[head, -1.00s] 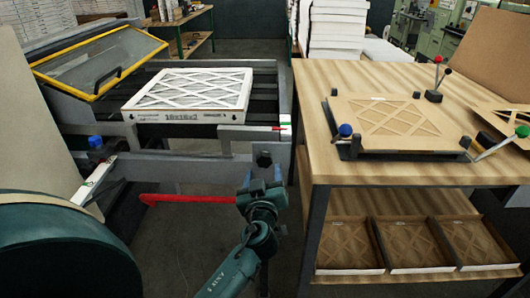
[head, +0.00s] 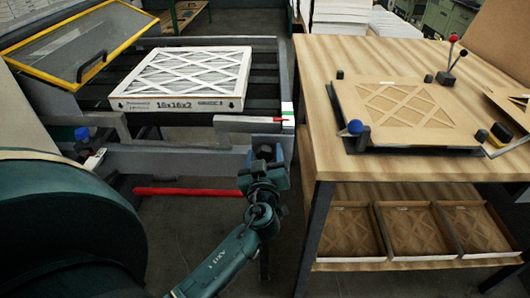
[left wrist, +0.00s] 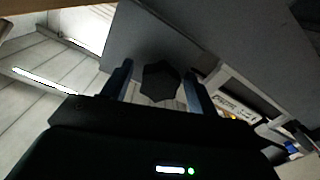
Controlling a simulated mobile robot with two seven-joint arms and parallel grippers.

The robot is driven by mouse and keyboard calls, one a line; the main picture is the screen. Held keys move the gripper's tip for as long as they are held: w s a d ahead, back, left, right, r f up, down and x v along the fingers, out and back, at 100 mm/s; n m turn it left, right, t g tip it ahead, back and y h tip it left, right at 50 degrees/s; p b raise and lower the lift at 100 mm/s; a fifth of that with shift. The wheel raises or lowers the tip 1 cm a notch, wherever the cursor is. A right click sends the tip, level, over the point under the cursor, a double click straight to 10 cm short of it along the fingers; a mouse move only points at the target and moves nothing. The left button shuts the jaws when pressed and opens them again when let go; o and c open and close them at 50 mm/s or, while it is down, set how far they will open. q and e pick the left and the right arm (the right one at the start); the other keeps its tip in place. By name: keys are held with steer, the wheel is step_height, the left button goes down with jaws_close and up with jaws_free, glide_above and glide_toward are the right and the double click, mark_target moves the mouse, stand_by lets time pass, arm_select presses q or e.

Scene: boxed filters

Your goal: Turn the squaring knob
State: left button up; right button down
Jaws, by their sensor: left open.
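The squaring knob (head: 265,152) is a dark, lobed knob on the front of the grey machine frame, below the right end of its front rail. My left gripper (head: 264,168) is right in front of it and partly covers it in the head view. In the left wrist view the dark knob (left wrist: 160,84) sits between the two open fingers of my left gripper (left wrist: 157,72), with a gap visible on each side. I cannot tell how deep the fingers reach along it. My right gripper is not in view.
A white pleated filter (head: 185,77) lies on the machine bed behind the rail. A yellow-framed clear guard (head: 80,45) is raised at left. A red bar (head: 185,191) is low in front. A wooden bench (head: 330,60) with a cardboard-framed piece (head: 405,110) stands close at right.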

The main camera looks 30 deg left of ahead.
arm_select(q)
steer(key=shift+c, duration=0.3)
steer(key=c, duration=0.9)
steer(key=shift+c, duration=0.2)
